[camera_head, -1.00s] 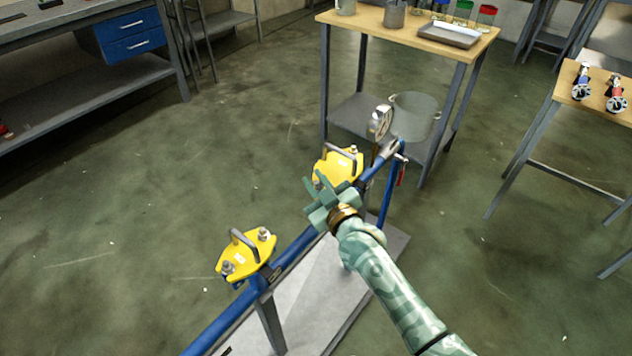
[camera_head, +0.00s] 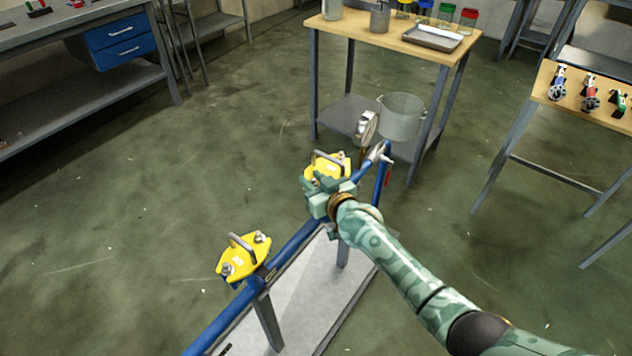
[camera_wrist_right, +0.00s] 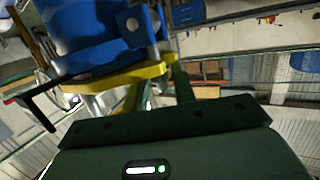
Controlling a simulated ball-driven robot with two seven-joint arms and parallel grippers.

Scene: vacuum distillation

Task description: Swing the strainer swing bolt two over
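Two yellow strainer covers with grey handles sit on a blue pipe. The near cover (camera_head: 240,259) has a bolt with a nut at each end, the left one (camera_head: 227,270) and the right one (camera_head: 258,238). The far cover (camera_head: 340,167) is partly hidden by my right gripper (camera_head: 322,186), which is at its near side. In the right wrist view, the yellow cover edge (camera_wrist_right: 110,78) and blue strainer body (camera_wrist_right: 90,30) are close beyond the fingers. The two fingers (camera_wrist_right: 160,92) stand apart, with nothing clearly held. Contact with a bolt cannot be made out. My left gripper is out of view.
The floor on the left is clear.

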